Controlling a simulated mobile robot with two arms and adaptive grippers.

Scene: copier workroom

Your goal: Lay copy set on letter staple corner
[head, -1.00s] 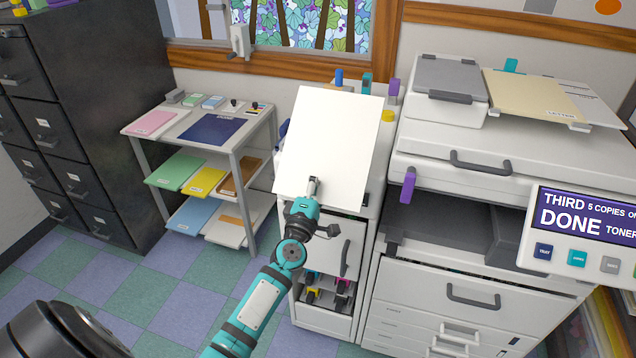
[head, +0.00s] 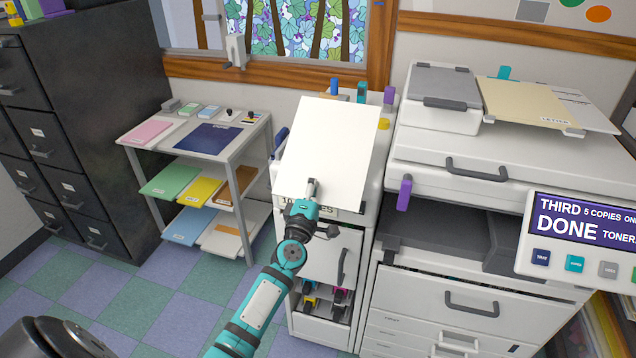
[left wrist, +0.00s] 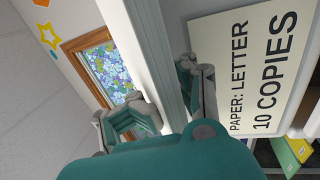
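The copy set is a white sheet or thin stack (head: 332,145), held tilted in front of the low cabinet between the shelf and the copier. My left gripper (head: 313,190) is shut on its near edge. In the left wrist view the set shows as a pale strip (left wrist: 150,45) between the two fingers (left wrist: 165,98). A sign (left wrist: 255,75) reading "PAPER: LETTER 10 COPIES" is on the cabinet just below the set; the head view shows only part of it. The set hides most of the cabinet top, and I cannot make out the letter staple corner. My right gripper is not in view.
The copier (head: 455,150) stands close on the right, with a LETTER folder (head: 525,103) on top. A shelf rack (head: 240,155) with coloured paper stands left. Blue, teal and purple upright pieces (head: 361,92) rise behind the set. The floor in front is clear.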

